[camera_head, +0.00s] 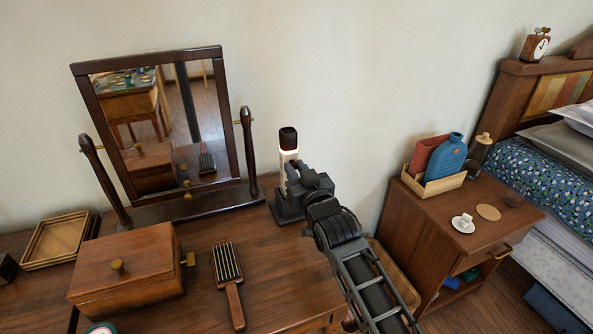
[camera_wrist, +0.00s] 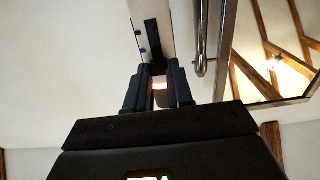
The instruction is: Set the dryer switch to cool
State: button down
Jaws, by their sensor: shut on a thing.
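The dryer (camera_head: 289,139) stands upright at the right end of the dressing table, with a dark top and a pale, lit body above a dark base (camera_head: 287,205). My gripper (camera_head: 292,177) is against the front of its body, low down, and my arm hides part of it. In the wrist view the dryer's pale body (camera_wrist: 151,12) with a black strip rises beyond my gripper (camera_wrist: 160,82). The fingers are closed on a small pale part of the dryer, brightly lit. I cannot make out the switch or its setting.
A tilting mirror (camera_head: 76,90) stands just left of the dryer; its edge is close on the right in the wrist view (camera_wrist: 203,45). A wooden box (camera_head: 125,270) and a brush (camera_head: 229,272) lie in front. A nightstand (camera_head: 400,215) stands at right.

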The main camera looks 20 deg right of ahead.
jog(key=shift+f+b, duration=0.7)
jog(key=shift+f, duration=0.2)
jog(key=c, duration=1)
grip_release()
jog(key=shift+o, duration=0.2)
jog(key=s, duration=0.7)
jog(key=shift+s, duration=0.4)
